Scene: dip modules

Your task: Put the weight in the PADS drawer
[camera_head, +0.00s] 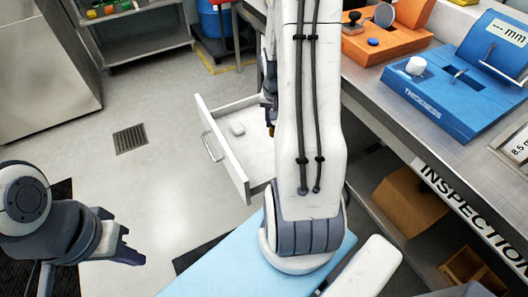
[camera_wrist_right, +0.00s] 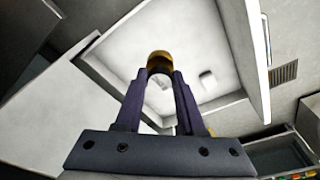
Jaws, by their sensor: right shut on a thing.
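A brass-coloured weight (camera_wrist_right: 159,61) is held between the fingertips of my right gripper (camera_wrist_right: 160,76), which is shut on it. In the head view my right gripper (camera_head: 270,112) is mostly hidden behind my right arm, at the far side of an open white drawer (camera_head: 223,148). In the right wrist view the weight appears over the drawer's pale interior (camera_wrist_right: 195,30); its exact height cannot be told. No drawer label is readable. My left gripper (camera_head: 128,243) is open and empty at the lower left, away from the drawer.
A small white block (camera_head: 237,128) lies in the drawer. The steel bench (camera_head: 395,95) on the right bears a blue thickness gauge (camera_head: 445,85) and an orange stand (camera_head: 385,42). Cardboard boxes (camera_head: 410,203) sit below. Left of the drawer, the floor with a drain (camera_head: 130,138) is clear.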

